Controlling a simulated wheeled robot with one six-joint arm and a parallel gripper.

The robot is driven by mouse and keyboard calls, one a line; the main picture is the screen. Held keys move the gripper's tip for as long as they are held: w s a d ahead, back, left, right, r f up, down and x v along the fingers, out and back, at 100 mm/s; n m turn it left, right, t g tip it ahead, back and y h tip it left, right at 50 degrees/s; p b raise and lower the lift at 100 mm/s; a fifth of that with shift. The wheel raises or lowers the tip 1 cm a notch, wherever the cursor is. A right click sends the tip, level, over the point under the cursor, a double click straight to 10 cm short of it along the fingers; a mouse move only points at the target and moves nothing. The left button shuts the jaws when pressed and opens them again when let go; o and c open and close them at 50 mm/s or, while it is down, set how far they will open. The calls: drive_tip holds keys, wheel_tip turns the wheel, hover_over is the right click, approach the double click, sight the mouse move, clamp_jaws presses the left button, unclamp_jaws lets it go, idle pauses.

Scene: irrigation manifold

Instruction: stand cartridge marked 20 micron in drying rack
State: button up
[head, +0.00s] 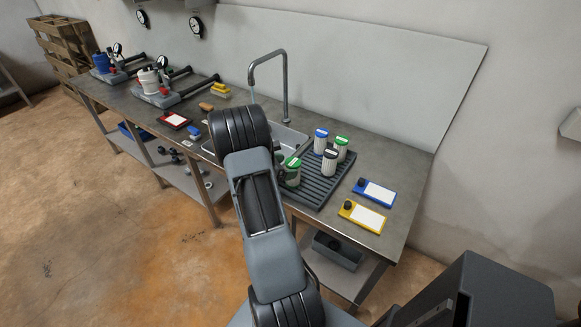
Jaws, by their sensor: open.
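The drying rack (318,190) is a dark ribbed tray on the bench, right of the sink. Several pale cartridges stand upright on or at it: a blue-topped cartridge (321,141), a green-topped cartridge (342,148), a dark-and-white-topped cartridge (330,163), and another green-topped cartridge (291,173) at the left side, close to my arm. Their markings are too small to read, so I cannot tell which is 20 micron. My arm rises in front of the sink and hides part of it. My gripper is hidden behind the arm.
The sink (297,138) has a tall tap (286,85). Blue (377,193) and yellow (366,215) framed cards lie at the bench's right end. A grey bin (338,252) sits below.

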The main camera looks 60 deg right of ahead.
drive_tip(key=v, duration=1)
drive_tip(key=s+a+r+m+t+y, duration=0.2)
drive_tip(key=a+r+m+t+y, duration=0.1)
drive_tip(key=a, duration=0.7)
drive_tip(key=s+a+r+m+t+y, duration=0.3)
drive_tip(key=a+r+m+y, duration=0.1)
drive_tip(key=a, duration=0.7)
drive_tip(key=s+a+r+m+t+y, duration=0.2)
drive_tip(key=a+m+y, duration=0.3)
drive_tip(key=a, duration=0.5)
drive_tip(key=shift+s+a+r+m+t+b, duration=0.2)
drive_tip(key=shift+a+r+m+t+b, duration=0.25)
drive_tip(key=shift+r+t, duration=0.3)
